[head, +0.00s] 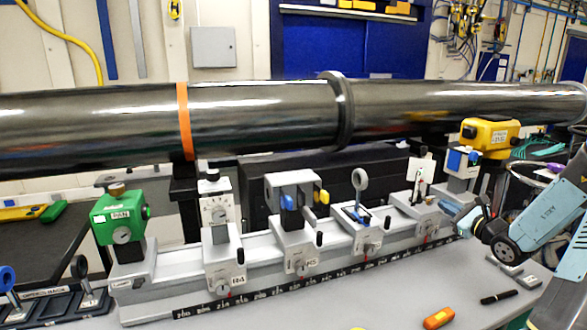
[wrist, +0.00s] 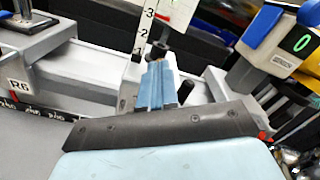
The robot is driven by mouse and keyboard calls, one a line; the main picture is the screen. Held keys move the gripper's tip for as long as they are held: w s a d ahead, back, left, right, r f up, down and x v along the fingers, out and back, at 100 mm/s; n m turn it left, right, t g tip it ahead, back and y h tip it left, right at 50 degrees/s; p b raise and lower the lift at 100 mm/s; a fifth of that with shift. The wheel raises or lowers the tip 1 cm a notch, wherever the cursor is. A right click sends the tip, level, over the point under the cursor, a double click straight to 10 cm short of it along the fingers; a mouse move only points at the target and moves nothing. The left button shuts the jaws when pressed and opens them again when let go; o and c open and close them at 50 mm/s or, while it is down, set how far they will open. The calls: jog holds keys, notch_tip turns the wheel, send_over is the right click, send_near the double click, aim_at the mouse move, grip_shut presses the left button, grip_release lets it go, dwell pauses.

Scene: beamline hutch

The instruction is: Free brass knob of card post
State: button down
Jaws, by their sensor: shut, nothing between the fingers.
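The card post (head: 421,180) stands on a grey carrier near the right end of the rail, with a white card on top. In the wrist view the post (wrist: 146,28) shows a scale, with part of the card (wrist: 178,12) beside it. My gripper (head: 446,208) is right of the post, shut and empty. In the wrist view my gripper (wrist: 155,70) points at the post's lower part and hides some of it.
A yellow device (head: 490,132) on a blue and white mount stands close right of the post. A ring post (head: 360,185) stands to its left. The dark beam pipe (head: 260,115) runs above the rail. An orange tool (head: 438,318) and black pen (head: 499,297) lie on the table.

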jog(key=x, duration=0.4)
jog(key=shift+w+a+r, duration=0.2)
jog(key=shift+w+r, duration=0.05)
jog(key=shift+w, duration=0.05)
jog(key=shift+a+r, duration=0.1)
jog(key=shift+a+f, duration=0.2)
jog(key=shift+f, duration=0.1)
dwell(1.6)
jog(key=shift+a+r, duration=0.1)
jog(key=shift+r, duration=0.05)
jog(key=v, duration=0.6)
dwell(0.5)
